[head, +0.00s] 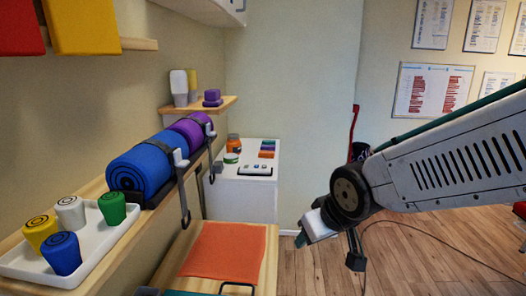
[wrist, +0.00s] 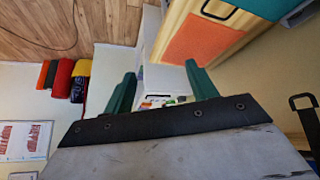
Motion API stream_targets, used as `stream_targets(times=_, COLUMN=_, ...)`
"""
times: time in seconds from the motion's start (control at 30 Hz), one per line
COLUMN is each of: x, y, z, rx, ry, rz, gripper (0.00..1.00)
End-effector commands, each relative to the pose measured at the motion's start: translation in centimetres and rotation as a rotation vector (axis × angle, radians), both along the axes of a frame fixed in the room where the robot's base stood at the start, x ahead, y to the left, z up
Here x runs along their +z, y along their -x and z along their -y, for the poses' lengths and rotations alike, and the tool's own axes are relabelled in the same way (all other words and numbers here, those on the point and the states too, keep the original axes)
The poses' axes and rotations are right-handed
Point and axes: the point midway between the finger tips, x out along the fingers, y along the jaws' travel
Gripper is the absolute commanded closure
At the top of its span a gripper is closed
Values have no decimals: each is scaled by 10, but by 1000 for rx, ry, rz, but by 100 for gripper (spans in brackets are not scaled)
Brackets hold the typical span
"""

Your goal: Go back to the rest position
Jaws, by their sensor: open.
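My gripper (head: 303,238) is at the right of the middle in the head view, in the air over the wooden floor. In the wrist view its two green fingers (wrist: 160,85) stand apart with nothing held between them.
A white tray (head: 88,262) with several coloured rolls lies at the left. Blue (head: 140,168) and purple (head: 190,128) rolls lie strapped on the wooden shelf. A white cabinet (head: 240,200) stands behind. A cable (head: 430,250) lies on otherwise open floor at the right.

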Motion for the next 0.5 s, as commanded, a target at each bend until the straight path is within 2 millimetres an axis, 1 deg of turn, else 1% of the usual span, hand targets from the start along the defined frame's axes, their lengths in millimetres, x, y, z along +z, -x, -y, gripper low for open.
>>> stream_targets(times=0.03, x=12, y=15, z=29, rx=-60, ry=12, rz=-33, gripper=43)
stream_targets(times=0.07, x=16, y=25, z=44, rx=-92, ry=20, rz=-61, gripper=43)
stream_targets(times=0.1, x=21, y=41, z=62, rx=-133, ry=30, rz=-100, gripper=43)
stream_targets(times=0.17, x=28, y=67, z=88, rx=-193, ry=41, rz=-158, gripper=43)
stream_targets(times=0.2, x=32, y=85, z=102, rx=-231, ry=45, rz=-198, gripper=43)
stream_targets(times=0.27, x=37, y=112, z=120, rx=-283, ry=49, rz=-255, gripper=43)
stream_targets(times=0.3, x=40, y=129, z=130, rx=-313, ry=50, rz=-290, gripper=43)
stream_targets(times=0.33, x=42, y=141, z=135, rx=-334, ry=49, rz=-316, gripper=43)
stream_targets(times=0.4, x=45, y=167, z=145, rx=-372, ry=46, rz=-367, gripper=43)
stream_targets(times=0.5, x=47, y=192, z=153, rx=-407, ry=43, rz=-419, gripper=43)
